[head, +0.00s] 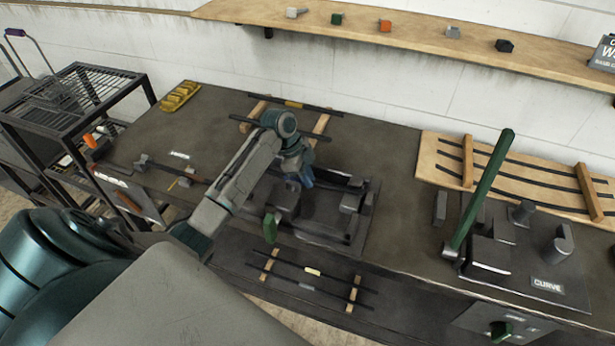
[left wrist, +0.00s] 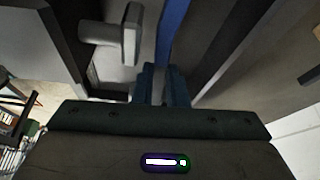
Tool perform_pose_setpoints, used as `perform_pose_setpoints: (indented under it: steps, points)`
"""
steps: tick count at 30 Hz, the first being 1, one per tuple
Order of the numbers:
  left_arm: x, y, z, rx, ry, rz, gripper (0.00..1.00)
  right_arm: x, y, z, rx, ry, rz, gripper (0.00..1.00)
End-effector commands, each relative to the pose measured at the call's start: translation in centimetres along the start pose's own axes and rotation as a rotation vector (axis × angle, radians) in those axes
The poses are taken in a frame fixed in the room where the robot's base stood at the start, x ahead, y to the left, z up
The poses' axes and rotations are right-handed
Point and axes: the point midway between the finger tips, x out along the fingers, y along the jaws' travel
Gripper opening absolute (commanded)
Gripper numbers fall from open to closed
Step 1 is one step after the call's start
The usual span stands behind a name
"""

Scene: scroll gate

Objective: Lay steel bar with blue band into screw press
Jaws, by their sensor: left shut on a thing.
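My left gripper (head: 304,178) is over the dark screw press (head: 335,233) in the middle of the bench. The press has a green handle (head: 270,228) at its front left and grey blocks on its base. In the left wrist view my left gripper (left wrist: 162,82) is shut on the blue band of the steel bar (left wrist: 173,28), which runs away from the fingers. The press's grey screw end (left wrist: 115,33) stands just left of the bar there. In the head view the bar is mostly hidden by the gripper, so I cannot tell whether it touches the press. My right gripper is out of view.
Bars lie on wooden rests behind the press, one with a yellow band (head: 293,104). More bars, one with a cream band (head: 312,271), lie on a lower shelf. A bender with a green lever (head: 482,190) stands right.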

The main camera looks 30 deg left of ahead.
Motion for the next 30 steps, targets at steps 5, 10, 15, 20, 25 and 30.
perform_pose_setpoints:
  steps: [5,10,15,20,25,30]
  points:
    - [0.0,-0.3,-0.1,0.001,0.002,-0.010,0.00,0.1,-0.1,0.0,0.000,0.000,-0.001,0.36]
    - [0.3,-0.2,0.1,0.000,0.002,-0.008,0.00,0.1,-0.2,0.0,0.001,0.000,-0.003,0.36]
    - [0.6,-0.2,0.1,-0.001,0.002,-0.006,0.00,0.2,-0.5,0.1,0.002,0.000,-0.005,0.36]
    - [0.8,-0.1,0.2,-0.001,0.002,-0.005,0.00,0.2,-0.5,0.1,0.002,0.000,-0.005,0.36]
    - [0.9,-0.1,0.3,-0.002,0.002,-0.004,0.00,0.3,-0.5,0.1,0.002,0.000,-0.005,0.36]
    - [1.0,0.0,0.4,-0.002,0.002,-0.002,0.00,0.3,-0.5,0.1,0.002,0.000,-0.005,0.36]
